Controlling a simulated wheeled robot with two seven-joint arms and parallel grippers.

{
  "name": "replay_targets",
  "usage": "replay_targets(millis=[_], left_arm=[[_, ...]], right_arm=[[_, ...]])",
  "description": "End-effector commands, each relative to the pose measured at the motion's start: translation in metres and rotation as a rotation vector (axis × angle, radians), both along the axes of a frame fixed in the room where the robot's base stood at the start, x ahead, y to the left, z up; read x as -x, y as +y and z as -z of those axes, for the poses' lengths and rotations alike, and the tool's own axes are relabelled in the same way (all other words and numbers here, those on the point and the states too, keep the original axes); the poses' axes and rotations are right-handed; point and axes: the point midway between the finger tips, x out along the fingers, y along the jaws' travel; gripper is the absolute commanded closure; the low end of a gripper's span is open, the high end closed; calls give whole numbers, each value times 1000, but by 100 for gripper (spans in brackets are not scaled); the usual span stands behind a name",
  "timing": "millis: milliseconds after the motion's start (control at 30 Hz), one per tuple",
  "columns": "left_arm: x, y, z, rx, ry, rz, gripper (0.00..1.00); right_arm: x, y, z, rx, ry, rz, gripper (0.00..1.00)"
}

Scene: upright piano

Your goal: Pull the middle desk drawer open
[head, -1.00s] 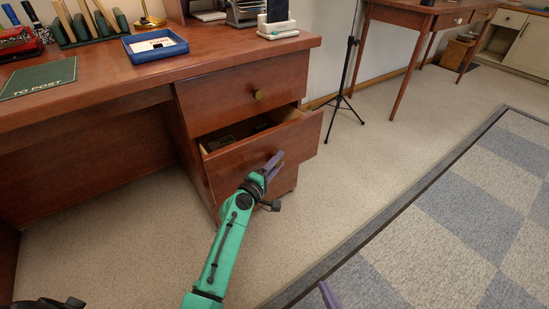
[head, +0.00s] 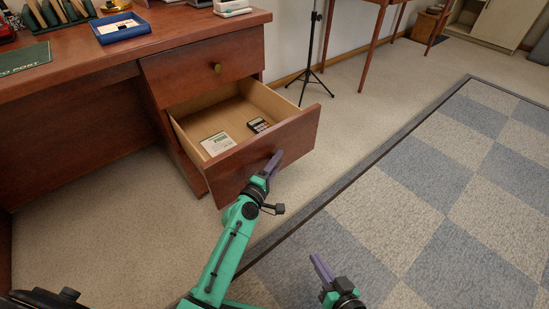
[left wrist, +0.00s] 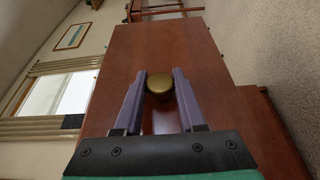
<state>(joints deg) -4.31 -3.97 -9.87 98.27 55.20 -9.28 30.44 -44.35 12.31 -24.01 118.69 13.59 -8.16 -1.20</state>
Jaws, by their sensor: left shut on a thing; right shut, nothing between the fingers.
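The middle desk drawer (head: 262,158) is pulled well out of the wooden desk (head: 100,70), with its inside showing. In it lie a pale boxed item or pad (head: 217,143) and a small dark calculator-like thing (head: 258,125). My left gripper (head: 273,163) is at the drawer front, and its fingers hide the knob in the head view. In the left wrist view, the round brass knob (left wrist: 159,84) sits between the two purple fingertips, and the gripper is shut on it. My right gripper (head: 322,268) is low in the head view, shut and empty, away from the desk.
A black tripod stand (head: 309,75) stands behind the open drawer. A blue tray (head: 118,27) lies on the desk top. The carpeted floor (head: 400,190) to the right is clear.

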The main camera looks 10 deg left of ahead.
Motion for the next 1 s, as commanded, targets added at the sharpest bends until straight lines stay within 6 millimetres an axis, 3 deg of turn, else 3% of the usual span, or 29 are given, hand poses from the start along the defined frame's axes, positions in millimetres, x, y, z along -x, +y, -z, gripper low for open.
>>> replay_targets(millis=[367,400,467,833,1000], left_arm=[[1,0,1,-1,2,-2,100],[1,0,1,0,2,-2,53],[1,0,1,0,2,-2,32],[3,1,0,0,1,-1,32],[27,9,0,-3,3,-1,32]], right_arm=[[0,1,0,-3,2,2,100],[0,1,0,-4,2,3,100],[0,1,-1,-6,2,4,100],[0,2,-1,-8,3,6,100],[1,2,-5,-3,8,2,100]])
